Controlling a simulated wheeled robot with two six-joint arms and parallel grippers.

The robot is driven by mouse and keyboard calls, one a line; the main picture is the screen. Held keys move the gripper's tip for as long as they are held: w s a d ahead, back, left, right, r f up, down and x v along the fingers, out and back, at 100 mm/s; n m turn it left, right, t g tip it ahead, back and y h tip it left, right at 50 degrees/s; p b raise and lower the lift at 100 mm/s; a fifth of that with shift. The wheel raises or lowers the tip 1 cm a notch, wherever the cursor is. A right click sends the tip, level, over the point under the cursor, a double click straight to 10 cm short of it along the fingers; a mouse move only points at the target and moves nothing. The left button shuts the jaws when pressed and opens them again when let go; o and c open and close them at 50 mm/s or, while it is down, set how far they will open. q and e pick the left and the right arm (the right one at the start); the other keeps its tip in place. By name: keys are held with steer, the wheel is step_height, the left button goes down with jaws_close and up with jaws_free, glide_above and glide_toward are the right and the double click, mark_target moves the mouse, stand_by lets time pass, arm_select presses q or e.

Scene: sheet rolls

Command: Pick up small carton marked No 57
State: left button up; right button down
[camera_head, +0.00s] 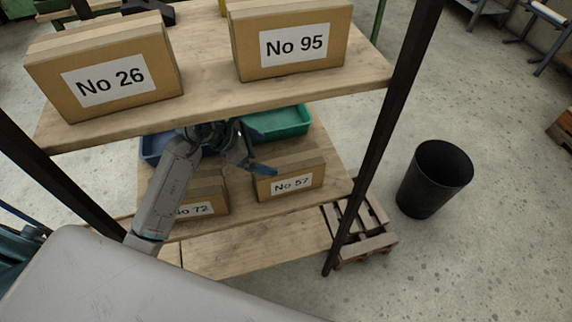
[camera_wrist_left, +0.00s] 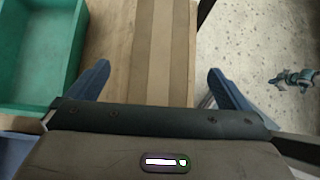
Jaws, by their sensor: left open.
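The small carton marked No 57 (camera_head: 291,184) is a brown box with a white label on the middle shelf, at its right part. From above, its taped top (camera_wrist_left: 166,50) shows in the left wrist view, between the two blue fingers. My left gripper (camera_head: 250,158) is open and empty. It is at the upper left of the carton in the head view, with one finger overlapping the carton's top left edge. I cannot tell how far above the top the fingers are. My right gripper is not in view.
Carton No 72 (camera_head: 203,207) stands left on the same shelf, partly behind my left arm. A green bin (camera_head: 277,123) and a blue bin (camera_head: 152,148) are behind. The upper shelf (camera_head: 210,98) holds cartons No 26 (camera_head: 118,62) and No 95 (camera_head: 290,35). A dark post (camera_head: 385,130) stands right.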

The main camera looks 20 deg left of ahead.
mark_target(286, 160)
arm_select(q)
steer(key=x, duration=0.2)
steer(key=b+x, duration=0.1)
steer(key=x, duration=0.1)
steer(key=shift+s+d, duration=0.2)
steer(key=shift+s, duration=0.05)
steer(key=shift+w+d+f+b, duration=0.2)
steer(key=shift+w+f+b, duration=0.2)
steer(key=shift+w, duration=0.05)
steer(key=b+x, duration=0.2)
steer(key=x, duration=0.2)
steer(key=shift+w+d+f, duration=0.15)
steer(key=shift+d+f, duration=0.05)
steer(key=shift+a, duration=0.1)
steer(key=shift+c, duration=1.3)
steer(key=c, duration=1.8)
steer(key=shift+r, duration=0.15)
